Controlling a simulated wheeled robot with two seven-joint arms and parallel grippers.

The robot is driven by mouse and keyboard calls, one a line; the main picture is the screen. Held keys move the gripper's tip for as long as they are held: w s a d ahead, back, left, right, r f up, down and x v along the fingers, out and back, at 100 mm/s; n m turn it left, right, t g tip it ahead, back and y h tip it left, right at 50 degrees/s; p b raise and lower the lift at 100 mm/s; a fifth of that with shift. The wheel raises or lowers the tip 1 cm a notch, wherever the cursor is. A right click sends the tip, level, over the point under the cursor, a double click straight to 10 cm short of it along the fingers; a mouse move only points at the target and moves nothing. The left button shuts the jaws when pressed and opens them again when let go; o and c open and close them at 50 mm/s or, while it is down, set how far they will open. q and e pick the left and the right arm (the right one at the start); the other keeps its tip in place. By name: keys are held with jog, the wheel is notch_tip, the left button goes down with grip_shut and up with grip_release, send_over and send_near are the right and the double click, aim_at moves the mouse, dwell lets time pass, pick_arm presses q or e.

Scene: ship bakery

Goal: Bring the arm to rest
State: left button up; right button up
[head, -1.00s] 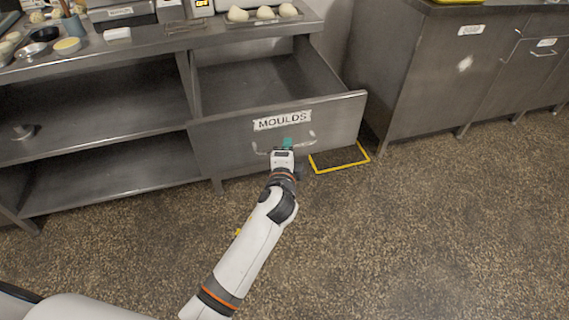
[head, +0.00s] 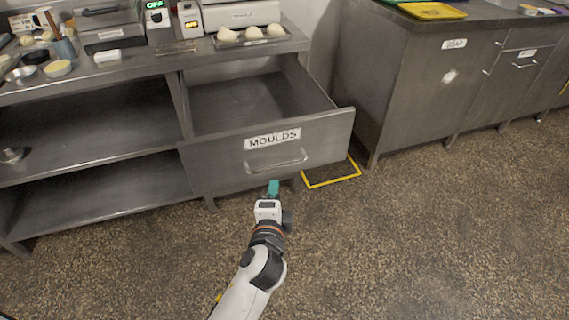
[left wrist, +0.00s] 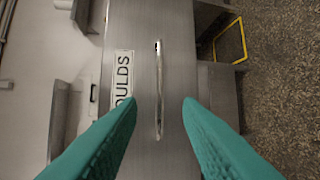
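My left gripper (head: 274,187) is in front of the open drawer marked MOULDS (head: 225,160), a little below and in front of its handle (head: 276,163). In the left wrist view its two teal fingers (left wrist: 160,103) are spread apart with nothing between them. The handle (left wrist: 159,90) shows beyond the fingertips, apart from them. The drawer is pulled out, and the part of its inside that I see is empty. My right gripper is in neither view.
A steel counter (head: 135,66) with dough pieces (head: 252,33) and appliances stands above the drawer. A steel cabinet (head: 425,95) stands to the right. A yellow-edged floor mark (head: 332,184) lies beside the drawer. The speckled floor (head: 420,240) in front is clear.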

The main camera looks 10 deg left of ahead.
pick_arm(q)
jog(key=shift+f, duration=0.1)
